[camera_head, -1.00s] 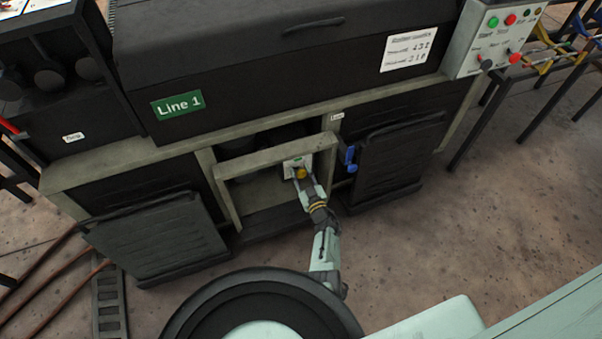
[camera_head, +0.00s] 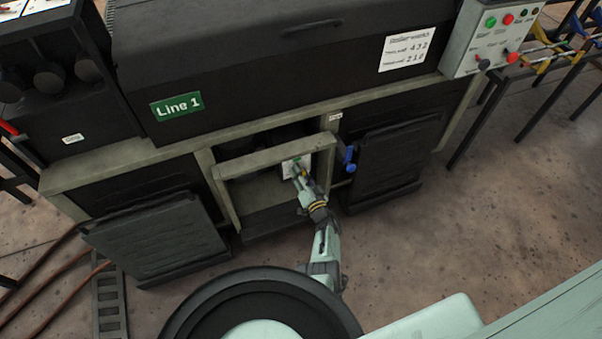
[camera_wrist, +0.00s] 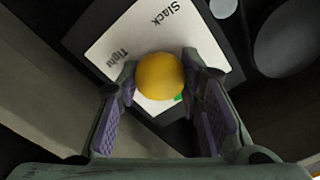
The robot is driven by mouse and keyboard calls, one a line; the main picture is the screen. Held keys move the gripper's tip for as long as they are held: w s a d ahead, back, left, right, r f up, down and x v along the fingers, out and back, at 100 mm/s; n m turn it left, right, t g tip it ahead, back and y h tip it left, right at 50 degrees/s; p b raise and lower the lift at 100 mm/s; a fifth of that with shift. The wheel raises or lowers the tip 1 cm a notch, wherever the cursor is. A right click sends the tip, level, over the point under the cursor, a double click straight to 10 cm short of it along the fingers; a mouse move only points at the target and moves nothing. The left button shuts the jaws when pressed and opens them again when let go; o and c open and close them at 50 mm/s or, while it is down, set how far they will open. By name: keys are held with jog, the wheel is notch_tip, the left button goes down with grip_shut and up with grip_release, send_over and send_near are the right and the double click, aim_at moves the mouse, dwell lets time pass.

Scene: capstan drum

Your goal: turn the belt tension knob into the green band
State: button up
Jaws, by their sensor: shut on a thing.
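The yellow belt tension knob (camera_wrist: 160,76) sits on a white plate (camera_wrist: 122,42) printed "Slack" and "Tight" in the wrist view. A small piece of the green band (camera_wrist: 179,98) shows at the knob's lower right; the rest is hidden. My gripper (camera_wrist: 160,80) has its purple-padded fingers on either side of the knob and is shut on it. In the head view my gripper (camera_head: 301,170) reaches into the open bay, and the plate (camera_head: 291,167) shows just behind it. The knob is mostly hidden there. I cannot make out a pointer on the knob.
A grey frame (camera_head: 277,152) surrounds the bay, with its top bar just above my gripper. A blue handle (camera_head: 349,158) is close on the right. Dark panels (camera_head: 155,240) lean at both sides. Rounded dark parts (camera_wrist: 287,38) lie beside the plate.

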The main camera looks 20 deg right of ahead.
jog(key=shift+f+m, duration=0.1)
jog(key=shift+m, duration=0.5)
jog(key=o, duration=1.1)
jog(key=shift+o, duration=0.2)
